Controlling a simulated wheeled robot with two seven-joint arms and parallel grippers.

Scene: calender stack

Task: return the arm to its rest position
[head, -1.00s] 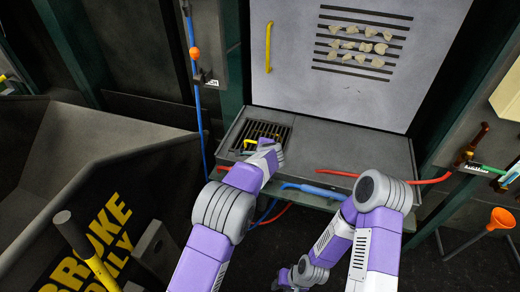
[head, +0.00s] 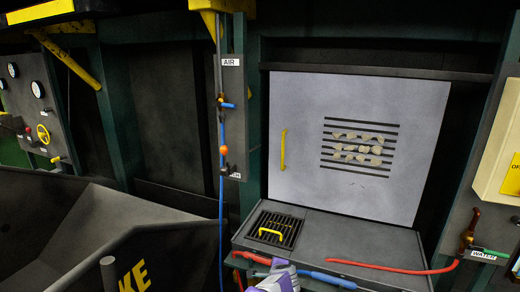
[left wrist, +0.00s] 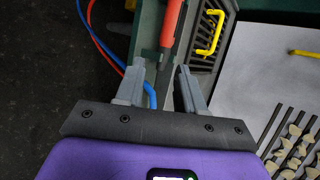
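My left gripper shows in the left wrist view (left wrist: 158,76) with its two grey fingers apart and nothing visibly clamped between them. A red hose and a blue hose pass behind the fingers. In the head view only a purple and grey part of an arm, seemingly my left (head: 275,280), shows at the bottom edge, in front of the bench. The fingers are not clear there. My right gripper and arm are out of view.
The grey bench (head: 350,237) holds a dark grate (head: 274,228) with a yellow handle. A pale panel (head: 300,100) with a yellow handle (head: 283,150) and pale lumps on slots stands behind. A dark bin (head: 60,215) is at left. Red hose (head: 390,269) crosses the bench front.

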